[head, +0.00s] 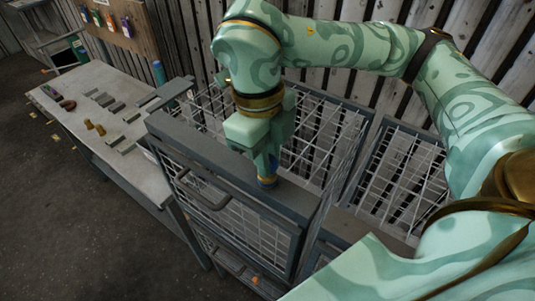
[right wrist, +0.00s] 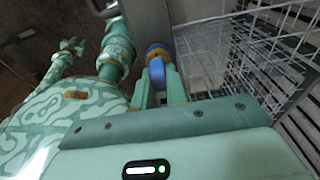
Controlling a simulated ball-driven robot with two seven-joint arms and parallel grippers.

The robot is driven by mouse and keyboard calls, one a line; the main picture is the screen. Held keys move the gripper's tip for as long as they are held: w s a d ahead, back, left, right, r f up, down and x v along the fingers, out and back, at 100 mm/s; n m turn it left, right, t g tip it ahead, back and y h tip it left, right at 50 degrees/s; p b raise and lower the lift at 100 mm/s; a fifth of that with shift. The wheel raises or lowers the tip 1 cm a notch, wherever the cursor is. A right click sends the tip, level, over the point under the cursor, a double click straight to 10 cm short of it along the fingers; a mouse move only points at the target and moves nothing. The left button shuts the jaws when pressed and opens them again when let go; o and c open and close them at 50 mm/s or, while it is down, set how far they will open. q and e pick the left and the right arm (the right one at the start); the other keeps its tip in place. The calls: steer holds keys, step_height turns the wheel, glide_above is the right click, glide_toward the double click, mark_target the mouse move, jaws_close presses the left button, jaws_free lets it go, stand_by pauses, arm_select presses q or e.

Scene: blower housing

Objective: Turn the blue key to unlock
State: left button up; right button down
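The blue key (right wrist: 157,70) sits in a round blue lock with an orange ring on the grey top beam of the wire cage; its blue also shows under my right gripper in the head view (head: 267,183). My right gripper (head: 268,170) points down over the beam. In the right wrist view its two fingers (right wrist: 160,88) stand on either side of the key's grip and appear closed on it. In the head view the fingers hide most of the key. My left gripper does not show in the head view.
The wire cage's grey frame (head: 220,163) has a front door with a curved handle (head: 205,196). A second wire cage (head: 400,172) stands to the right. A workbench (head: 75,88) with small metal parts is at left. A plank wall stands close behind; the floor at lower left is clear.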

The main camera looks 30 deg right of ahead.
stand_by(0.3)
steer(key=shift+f+m+b, duration=0.1)
steer(key=shift+m+b, duration=0.75)
steer(key=shift+m, duration=0.05)
steer(key=shift+m+y+b, duration=0.3)
steer(key=shift+m+b, duration=0.45)
steer(key=shift+m, duration=0.75)
